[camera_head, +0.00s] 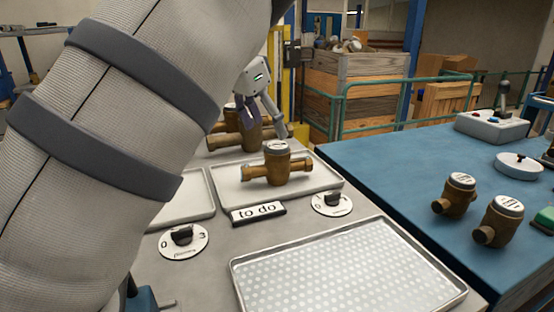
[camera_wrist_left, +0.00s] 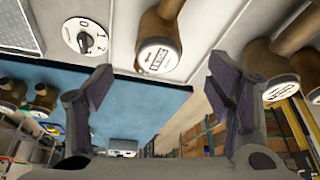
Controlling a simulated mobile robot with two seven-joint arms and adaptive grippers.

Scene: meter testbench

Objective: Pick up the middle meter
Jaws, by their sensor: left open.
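Several brass meters with white round caps stand in a row on the bench. The nearest meter (camera_head: 277,165) stands upright on a metal tray (camera_head: 325,179). Behind it is the middle meter (camera_head: 234,140), partly hidden by my left gripper (camera_head: 267,122). A further meter behind that is mostly hidden. My left gripper is open and empty, its fingers apart near the middle meter. In the left wrist view my open fingers (camera_wrist_left: 160,95) frame the nearest meter (camera_wrist_left: 157,52) beyond them; the middle meter (camera_wrist_left: 262,78) is at the right, beside one finger. My right gripper is out of view.
A "to do" sign (camera_head: 258,213) and two dials (camera_head: 183,240) (camera_head: 332,204) sit before the trays. An empty perforated tray (camera_head: 350,270) lies in front. The blue table (camera_head: 400,170) at right holds two more meters (camera_head: 455,195) (camera_head: 499,221). My left arm covers the left side.

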